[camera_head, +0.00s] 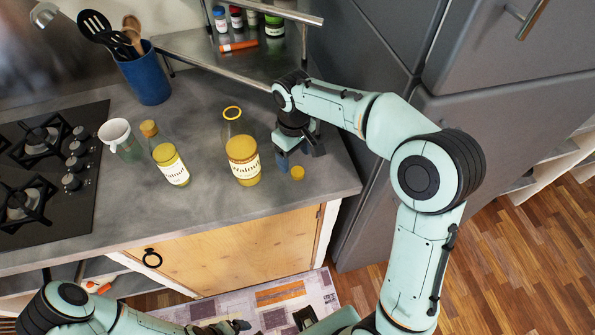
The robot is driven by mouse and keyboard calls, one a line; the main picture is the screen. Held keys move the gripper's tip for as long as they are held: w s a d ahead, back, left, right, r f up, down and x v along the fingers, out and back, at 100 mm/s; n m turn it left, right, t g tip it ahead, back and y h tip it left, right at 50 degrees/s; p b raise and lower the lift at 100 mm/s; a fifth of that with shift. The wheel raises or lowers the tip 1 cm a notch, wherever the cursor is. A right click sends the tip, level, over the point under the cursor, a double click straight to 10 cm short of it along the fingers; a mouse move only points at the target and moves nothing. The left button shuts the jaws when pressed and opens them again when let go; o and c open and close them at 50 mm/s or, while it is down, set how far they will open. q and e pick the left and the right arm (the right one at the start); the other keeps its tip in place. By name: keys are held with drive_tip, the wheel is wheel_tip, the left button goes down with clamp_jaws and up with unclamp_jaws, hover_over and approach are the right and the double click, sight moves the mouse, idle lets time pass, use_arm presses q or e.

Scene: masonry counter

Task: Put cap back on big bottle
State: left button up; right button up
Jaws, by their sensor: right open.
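The big bottle (243,160) stands upright on the grey counter, with yellow contents, a white label and an uncapped mouth ringed in yellow. A yellow cap (297,173) lies on the counter to the right of the big bottle, near the front edge. My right gripper (300,156) is open and points down at the counter just behind the cap, its fingers apart. I cannot tell whether a finger touches the cap. My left gripper (226,327) is low at the bottom edge, below the counter and far from the bottle; its fingers are partly cut off.
A smaller capped bottle (169,163) and a pale cup (117,135) stand left of the big bottle. A blue utensil holder (146,76) is behind them. The gas hob (45,165) is at left. A metal shelf (220,57) with jars stands at the back. The front counter strip is clear.

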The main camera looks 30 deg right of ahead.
sight(296, 170)
drive_tip(key=f, duration=0.5)
drive_tip(key=shift+s+d+f, duration=0.1)
drive_tip(key=shift+s+d, duration=0.05)
drive_tip(key=shift+s, duration=0.05)
drive_tip(key=c, duration=1.1)
